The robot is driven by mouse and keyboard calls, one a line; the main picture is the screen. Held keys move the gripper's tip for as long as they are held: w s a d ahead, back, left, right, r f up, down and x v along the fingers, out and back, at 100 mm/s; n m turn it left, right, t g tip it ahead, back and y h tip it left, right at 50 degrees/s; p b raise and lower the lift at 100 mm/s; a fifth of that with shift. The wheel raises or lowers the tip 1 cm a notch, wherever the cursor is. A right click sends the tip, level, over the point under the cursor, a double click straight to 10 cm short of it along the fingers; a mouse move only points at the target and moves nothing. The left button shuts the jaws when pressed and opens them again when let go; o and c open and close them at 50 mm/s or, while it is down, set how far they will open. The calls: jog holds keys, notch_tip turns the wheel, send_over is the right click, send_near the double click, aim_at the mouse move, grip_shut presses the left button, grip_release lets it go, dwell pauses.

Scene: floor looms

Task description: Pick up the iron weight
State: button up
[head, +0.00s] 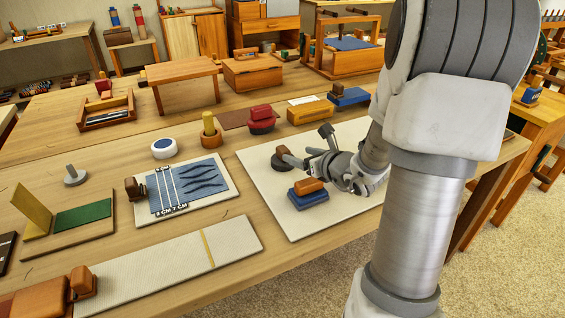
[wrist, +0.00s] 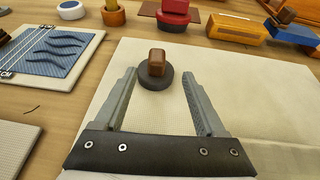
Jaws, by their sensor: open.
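A dark round weight with a brown block-shaped knob (wrist: 156,72), which looks like the iron weight, stands upright on the pale mat. In the head view the weight (head: 281,162) is near the mat's upper left, close to my fingertips. My gripper (head: 305,150) is open and low over the mat, reaching in from the right. In the wrist view my gripper (wrist: 158,78) has one finger on each side of the weight's picture, with gaps at both sides. Neither finger visibly touches it. Nothing is held. I cannot tell the exact height of the fingers.
A blue block with an orange top (head: 308,193) sits on the pale mat (head: 300,228) just in front of my gripper. A board with blue cloth (head: 185,187) lies to the left. A red-topped piece (head: 261,120) and an orange box (head: 310,111) stand behind.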

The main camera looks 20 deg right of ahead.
aim_at(285, 150)
jog(key=shift+x, duration=1.25)
jog(key=b+x, duration=0.1)
jog(key=x, duration=0.1)
jog(key=b+x, duration=0.1)
jog(key=x, duration=0.2)
jog(key=shift+a, duration=0.25)
grip_shut()
jog(key=shift+r, duration=0.1)
